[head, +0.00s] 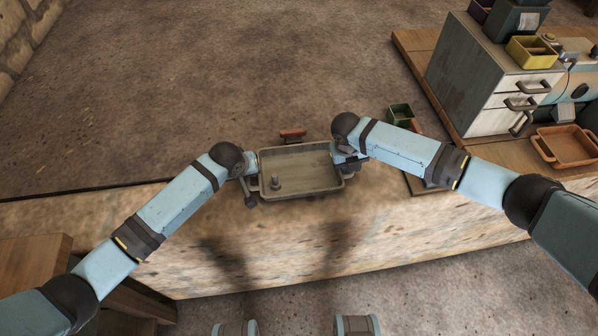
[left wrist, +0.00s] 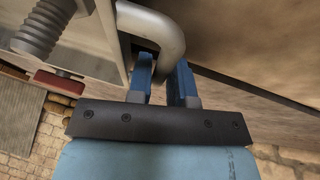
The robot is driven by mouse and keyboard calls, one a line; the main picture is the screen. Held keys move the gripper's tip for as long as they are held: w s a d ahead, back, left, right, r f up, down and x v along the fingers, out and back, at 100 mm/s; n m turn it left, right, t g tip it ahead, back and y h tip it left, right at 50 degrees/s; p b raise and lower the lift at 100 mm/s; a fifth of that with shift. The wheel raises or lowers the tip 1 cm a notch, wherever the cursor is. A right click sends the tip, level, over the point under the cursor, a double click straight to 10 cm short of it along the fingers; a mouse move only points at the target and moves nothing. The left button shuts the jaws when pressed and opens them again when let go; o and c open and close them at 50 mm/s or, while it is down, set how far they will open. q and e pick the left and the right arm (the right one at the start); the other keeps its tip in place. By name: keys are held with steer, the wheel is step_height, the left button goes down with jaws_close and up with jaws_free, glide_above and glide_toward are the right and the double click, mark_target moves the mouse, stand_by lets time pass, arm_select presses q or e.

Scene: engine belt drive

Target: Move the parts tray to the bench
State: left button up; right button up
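The parts tray (head: 318,188) is a grey metal, shallow rectangular tray between my two grippers in the head view. My left gripper (head: 250,186) is at the tray's left end. In the left wrist view, its blue fingers (left wrist: 163,80) are closed around the tray's grey tubular handle (left wrist: 155,28). My right gripper (head: 345,158) is at the tray's right end. Its fingers are mostly hidden by the wrist, so its grip is unclear.
A long, light worn surface (head: 240,235) runs below the tray. A red object (head: 293,134) shows just beyond the tray's far rim. A dark green bin (head: 400,115) is to the right. A drawer cabinet (head: 490,80) and an orange-brown tray (head: 566,145) stand at far right.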

arm_select(q)
steer(key=shift+w+f, duration=0.1)
steer(key=shift+f, duration=0.2)
arm_select(e)
steer(key=shift+f, duration=0.3)
arm_select(q)
steer(key=shift+c, duration=0.5)
arm_select(e)
steer(key=shift+c, duration=0.4)
arm_select(q)
jaws_close()
arm_select(e)
jaws_close()
arm_select(q)
steer(key=shift+r, duration=0.2)
arm_select(e)
steer(key=shift+r, duration=0.15)
